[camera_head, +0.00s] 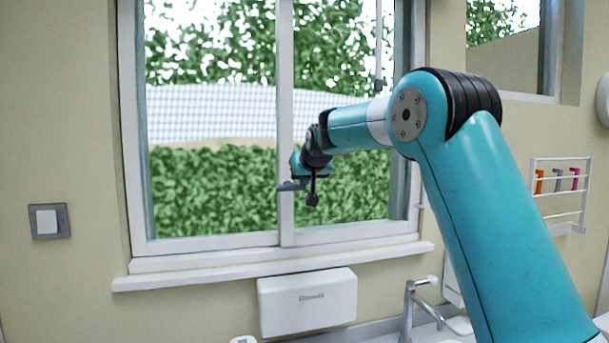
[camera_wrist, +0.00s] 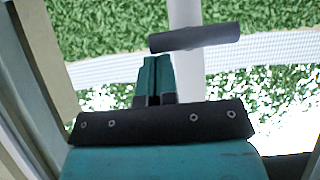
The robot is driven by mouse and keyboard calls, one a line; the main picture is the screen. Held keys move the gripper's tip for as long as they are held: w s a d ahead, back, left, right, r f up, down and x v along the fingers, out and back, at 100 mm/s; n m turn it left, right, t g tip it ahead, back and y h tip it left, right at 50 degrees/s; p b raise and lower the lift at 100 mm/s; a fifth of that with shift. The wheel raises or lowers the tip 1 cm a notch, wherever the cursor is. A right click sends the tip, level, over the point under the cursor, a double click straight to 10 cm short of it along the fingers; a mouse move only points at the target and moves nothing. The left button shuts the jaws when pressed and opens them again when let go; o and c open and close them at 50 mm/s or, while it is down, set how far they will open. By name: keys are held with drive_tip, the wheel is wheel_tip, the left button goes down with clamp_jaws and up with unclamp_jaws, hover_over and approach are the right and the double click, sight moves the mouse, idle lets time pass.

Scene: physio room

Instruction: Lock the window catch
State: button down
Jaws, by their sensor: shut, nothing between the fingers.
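The window catch is a dark grey bar (camera_wrist: 195,37) lying crosswise over the white middle upright (camera_wrist: 186,14) of the window in the wrist view. In the head view it shows as a small dark piece (camera_head: 288,187) low on the middle upright (camera_head: 286,110), partly beside my gripper. My gripper (camera_wrist: 153,58) is shut and empty, its teal fingertips just short of the left part of the bar in the wrist view. I cannot tell whether they touch it. In the head view my gripper (camera_head: 296,168) is at the middle upright, partly hidden by my wrist.
The window sill (camera_head: 270,266) runs below the window. A white dispenser box (camera_head: 307,302) hangs under it, with a tap (camera_head: 412,302) to the right. A light switch (camera_head: 48,221) is on the left wall, and a white wire rack (camera_head: 560,185) is at the right.

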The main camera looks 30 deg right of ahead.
drive_tip(key=shift+s+d+f+m+y+b, duration=0.1)
drive_tip(key=shift+d+f+m+y+b, duration=0.15)
drive_tip(key=shift+f+m+y+b, duration=0.35)
idle(0.6)
drive_tip(key=f+m+t+y+b, duration=0.1)
drive_tip(key=m+t+y+b, duration=0.1)
drive_tip(key=m, duration=0.1)
drive_tip(key=f+m+t+y+b, duration=0.2)
drive_tip(key=m, duration=0.1)
drive_tip(key=f+m+t+y+b, duration=0.1)
drive_tip(key=f+m+y+b, duration=0.1)
drive_tip(key=m+y+b, duration=0.1)
drive_tip(key=shift+a+f+t, duration=0.2)
drive_tip(key=shift+a+t, duration=0.15)
drive_tip(key=shift+t, duration=0.05)
idle(0.4)
drive_tip(key=shift+a, duration=0.1)
idle(0.4)
drive_tip(key=w+d+b+v, duration=0.1)
drive_tip(key=d+b+v, duration=0.2)
drive_tip(key=v, duration=0.9)
drive_tip(key=shift+s+b, duration=0.3)
drive_tip(key=shift+s, duration=0.1)
